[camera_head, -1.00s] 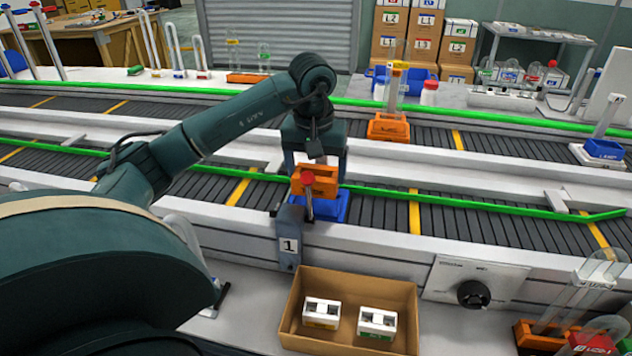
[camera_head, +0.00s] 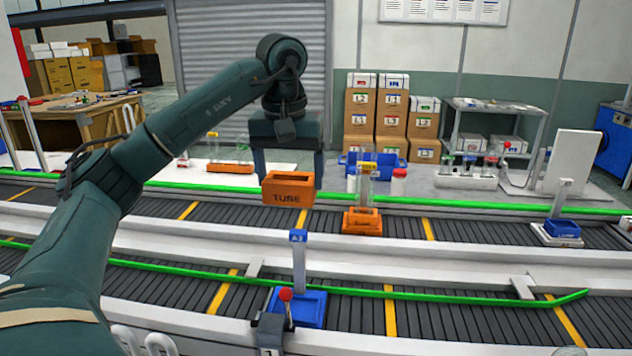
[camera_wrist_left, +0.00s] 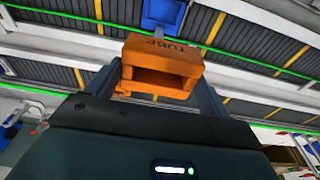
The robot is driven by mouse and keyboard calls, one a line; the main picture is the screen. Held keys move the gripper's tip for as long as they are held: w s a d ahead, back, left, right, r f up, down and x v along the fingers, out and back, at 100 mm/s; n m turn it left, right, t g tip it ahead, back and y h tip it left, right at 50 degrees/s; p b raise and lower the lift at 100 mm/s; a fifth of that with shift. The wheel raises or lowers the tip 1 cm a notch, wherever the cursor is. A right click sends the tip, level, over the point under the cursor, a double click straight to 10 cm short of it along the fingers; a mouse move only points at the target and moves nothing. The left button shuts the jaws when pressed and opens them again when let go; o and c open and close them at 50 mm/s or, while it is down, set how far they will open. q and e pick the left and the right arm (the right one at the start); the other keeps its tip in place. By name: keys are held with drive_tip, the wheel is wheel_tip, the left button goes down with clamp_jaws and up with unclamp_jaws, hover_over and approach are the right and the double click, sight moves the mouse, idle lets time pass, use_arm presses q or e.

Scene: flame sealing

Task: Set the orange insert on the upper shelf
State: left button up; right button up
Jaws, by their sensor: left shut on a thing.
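My right gripper is out of view.
An orange carrier (camera_head: 362,222) with tubes stands on the far conveyor. Another blue carrier (camera_head: 562,229) is at the right. A red-knobbed stop (camera_head: 286,296) stands beside the near carrier. Green rails (camera_head: 450,297) run along the belts. Stacked boxes (camera_head: 375,120) stand behind.

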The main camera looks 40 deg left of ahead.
use_arm(q)
drive_tip(key=shift+r, duration=0.3)
drive_tip(key=s+d+f+m, duration=0.3)
drive_tip(key=d+f, duration=0.6)
drive_tip(key=f, duration=0.2)
drive_tip(key=s+d+f+m, duration=0.2)
drive_tip(key=s+d+f, duration=0.2)
drive_tip(key=d+f, duration=0.6)
drive_tip(key=shift+s+d+f+m+h, duration=0.15)
drive_tip(key=shift+d+f+m+h, duration=0.05)
drive_tip(key=shift+f+m+h, duration=0.2)
drive_tip(key=shift+s, duration=0.1)
